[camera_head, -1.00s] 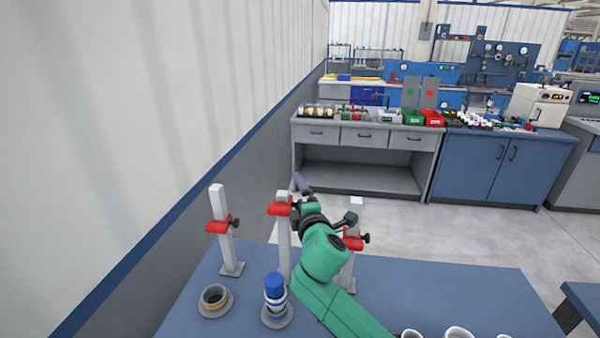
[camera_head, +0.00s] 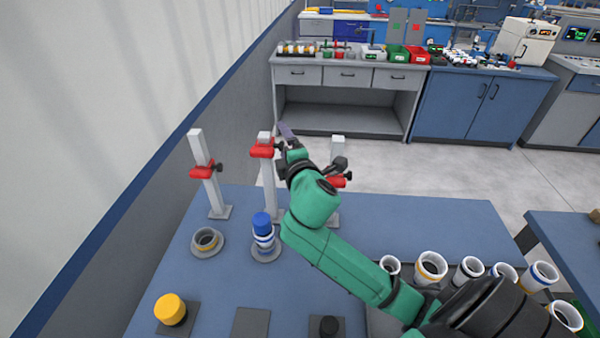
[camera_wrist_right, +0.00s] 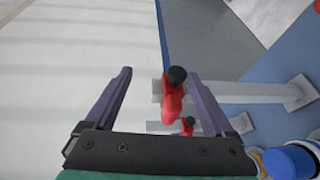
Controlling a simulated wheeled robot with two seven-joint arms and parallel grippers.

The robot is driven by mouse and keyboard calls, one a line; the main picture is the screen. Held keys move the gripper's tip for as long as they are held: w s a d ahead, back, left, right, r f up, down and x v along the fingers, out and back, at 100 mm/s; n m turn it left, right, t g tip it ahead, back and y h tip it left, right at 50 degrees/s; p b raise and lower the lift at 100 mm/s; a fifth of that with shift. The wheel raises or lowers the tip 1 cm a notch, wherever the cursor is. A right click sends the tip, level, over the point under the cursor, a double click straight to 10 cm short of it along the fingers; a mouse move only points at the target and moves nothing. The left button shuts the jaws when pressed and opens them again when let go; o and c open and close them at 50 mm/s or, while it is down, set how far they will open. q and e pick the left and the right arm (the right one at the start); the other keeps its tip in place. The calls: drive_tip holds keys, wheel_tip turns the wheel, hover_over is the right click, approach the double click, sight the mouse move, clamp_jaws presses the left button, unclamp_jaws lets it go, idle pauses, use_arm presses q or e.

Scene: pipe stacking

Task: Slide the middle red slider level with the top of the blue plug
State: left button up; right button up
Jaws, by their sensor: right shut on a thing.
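The middle red slider (camera_head: 262,150) sits near the top of the middle grey post (camera_head: 268,185), well above the blue plug's top. My right gripper (camera_head: 285,140) is at this slider, shut on it. In the right wrist view the red slider (camera_wrist_right: 172,100) with its black knob shows between the purple fingers (camera_wrist_right: 160,74). The blue plug (camera_head: 262,220) stands on a stack of white and blue rings, in front of the middle post. It also shows at the lower right of the right wrist view (camera_wrist_right: 288,163). My left gripper is not in view.
A left post carries another red slider (camera_head: 202,172). A right post's slider (camera_head: 340,180) is partly hidden by my green right arm.

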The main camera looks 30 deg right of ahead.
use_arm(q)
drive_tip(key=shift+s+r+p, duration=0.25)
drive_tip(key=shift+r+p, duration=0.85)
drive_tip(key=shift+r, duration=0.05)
use_arm(e)
drive_tip(key=f+v, duration=0.1)
drive_tip(key=v, duration=1.2)
drive_tip(key=shift+s+a, duration=0.2)
drive_tip(key=shift+s, duration=0.25)
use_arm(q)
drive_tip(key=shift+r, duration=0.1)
